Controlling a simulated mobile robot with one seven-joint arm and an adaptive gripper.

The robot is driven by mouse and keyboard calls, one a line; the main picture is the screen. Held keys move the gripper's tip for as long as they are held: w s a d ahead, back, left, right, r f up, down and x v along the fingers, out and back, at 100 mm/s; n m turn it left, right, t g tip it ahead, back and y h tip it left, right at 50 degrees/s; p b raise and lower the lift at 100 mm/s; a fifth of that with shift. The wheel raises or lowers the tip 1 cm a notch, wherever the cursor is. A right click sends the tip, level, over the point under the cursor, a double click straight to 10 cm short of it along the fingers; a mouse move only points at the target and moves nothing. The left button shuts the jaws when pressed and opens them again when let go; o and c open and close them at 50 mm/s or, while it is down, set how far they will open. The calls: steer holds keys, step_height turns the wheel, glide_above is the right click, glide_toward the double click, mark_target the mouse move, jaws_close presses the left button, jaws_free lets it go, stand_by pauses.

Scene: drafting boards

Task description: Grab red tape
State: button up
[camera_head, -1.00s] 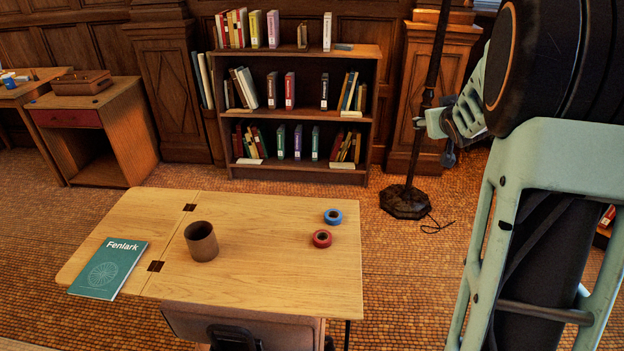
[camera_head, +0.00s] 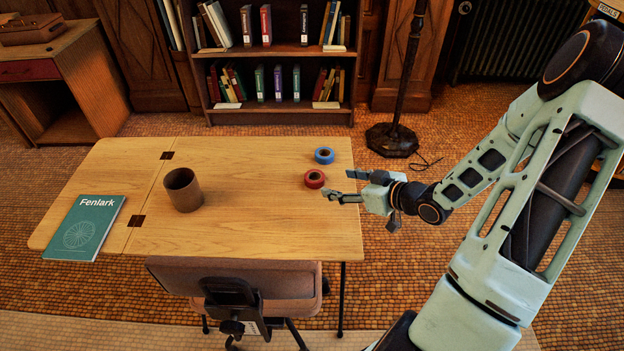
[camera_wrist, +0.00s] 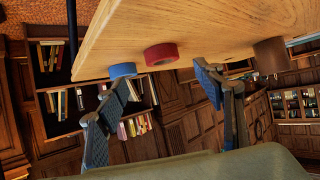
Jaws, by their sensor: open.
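The red tape (camera_head: 314,178) is a small roll lying flat near the right end of the wooden table (camera_head: 250,225). A blue tape roll (camera_head: 324,155) lies just behind it. My gripper (camera_head: 340,186) is open and empty at the table's right edge, to the right of the red tape and apart from it. In the wrist view the red tape (camera_wrist: 161,55) shows beyond and between the open fingers (camera_wrist: 165,95), with the blue tape (camera_wrist: 122,70) to its left near the left finger.
A brown cup (camera_head: 184,190) stands left of the middle of the table. A green book (camera_head: 84,228) lies at its left end. A chair (camera_head: 235,277) is at the front edge. A lamp stand (camera_head: 392,140) and a bookshelf (camera_head: 280,112) stand behind. The tabletop between cup and tapes is clear.

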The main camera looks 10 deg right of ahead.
mark_target(310, 176)
steer(key=x, duration=0.4)
steer(key=shift+b+x, duration=0.75)
steer(key=shift+x, duration=2)
steer(key=shift+a+r, duration=0.15)
steer(key=shift+r, duration=0.05)
steer(key=shift+c, duration=0.2)
steer(key=c, duration=1.1)
steer(key=shift+r, duration=0.15)
